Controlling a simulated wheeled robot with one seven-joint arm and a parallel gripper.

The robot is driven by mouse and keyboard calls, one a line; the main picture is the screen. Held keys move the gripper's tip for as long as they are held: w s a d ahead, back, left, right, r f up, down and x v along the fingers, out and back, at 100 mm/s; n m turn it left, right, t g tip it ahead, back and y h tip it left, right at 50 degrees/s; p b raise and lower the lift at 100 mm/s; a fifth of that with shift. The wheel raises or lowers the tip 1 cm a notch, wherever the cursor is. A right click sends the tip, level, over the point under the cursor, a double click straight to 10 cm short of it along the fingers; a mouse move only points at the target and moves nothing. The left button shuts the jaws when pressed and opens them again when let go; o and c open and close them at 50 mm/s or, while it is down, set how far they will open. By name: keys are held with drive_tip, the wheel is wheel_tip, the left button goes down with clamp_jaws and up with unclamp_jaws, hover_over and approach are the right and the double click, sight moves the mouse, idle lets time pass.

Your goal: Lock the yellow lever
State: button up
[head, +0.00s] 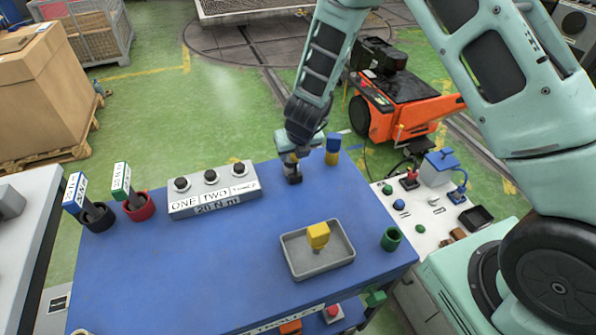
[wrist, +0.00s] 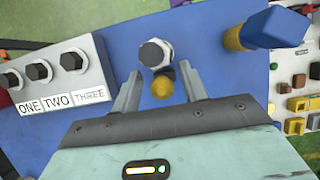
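A yellow block-like piece (head: 318,236) stands in a grey tray (head: 287,262) on the blue table. A blue and yellow upright piece (head: 332,150) stands at the table's far edge; it shows large at upper right in the wrist view (wrist: 272,27). I cannot tell which of these is the yellow lever. My gripper (head: 292,165) is low over the table's far side, left of the blue and yellow piece. In the wrist view its fingers (wrist: 160,92) are apart. A small yellow round thing (wrist: 162,88) shows between them, touching neither, with a dark-topped hex bolt (wrist: 155,54) just beyond.
A grey block (head: 215,200) labelled ONE, TWO, THREE carries black bolts. A green cup (head: 390,239) stands right of the tray. A white panel (head: 425,215) with buttons adjoins at right. The table's front left is clear.

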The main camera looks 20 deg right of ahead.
drive_tip(key=p+v, duration=0.3)
drive_tip(key=v, duration=0.4)
idle(0.5)
drive_tip(key=shift+s, duration=0.1)
drive_tip(key=s+a+r+n+g+y+b, duration=0.1)
drive_tip(key=s+a+r+n+y, duration=0.1)
drive_tip(key=s+a+r+n, duration=0.65)
drive_tip(key=s+a+r+n+g+y+b, duration=0.1)
drive_tip(key=s+a+n+g+y+b, duration=0.15)
drive_tip(key=s+n, duration=0.7)
drive_tip(key=s+d+r+n+h, duration=0.1)
drive_tip(key=s+n, duration=0.5)
drive_tip(key=n, duration=0.7)
drive_tip(key=s+d+r+n+g+h+b, duration=0.1)
drive_tip(key=s+d+r+n+h, duration=0.1)
drive_tip(key=s+n, duration=0.5)
drive_tip(key=d+n+h, duration=0.1)
drive_tip(key=n, duration=0.4)
drive_tip(key=shift+d+n+b, duration=0.3)
drive_tip(key=shift+d+n, duration=0.05)
drive_tip(key=shift+n, duration=0.05)
